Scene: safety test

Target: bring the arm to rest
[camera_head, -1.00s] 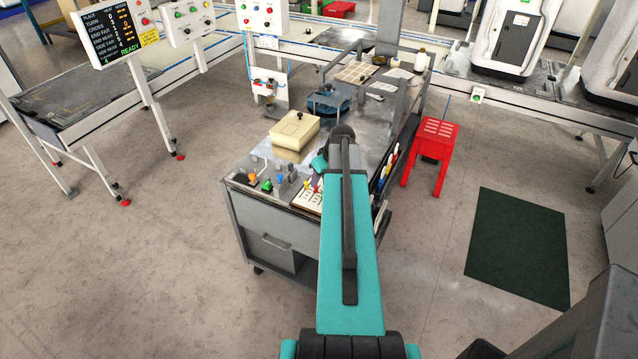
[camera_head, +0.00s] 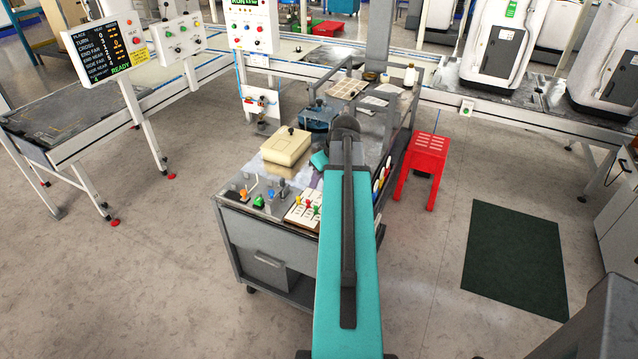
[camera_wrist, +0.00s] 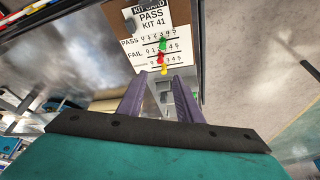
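My teal arm (camera_head: 345,270) reaches from the bottom of the head view over the right part of a grey cart (camera_head: 268,232). I cannot tell the distance from fingertips to card.
A dark green mat (camera_head: 515,258) lies on open floor. A conveyor (camera_head: 535,108) runs behind.

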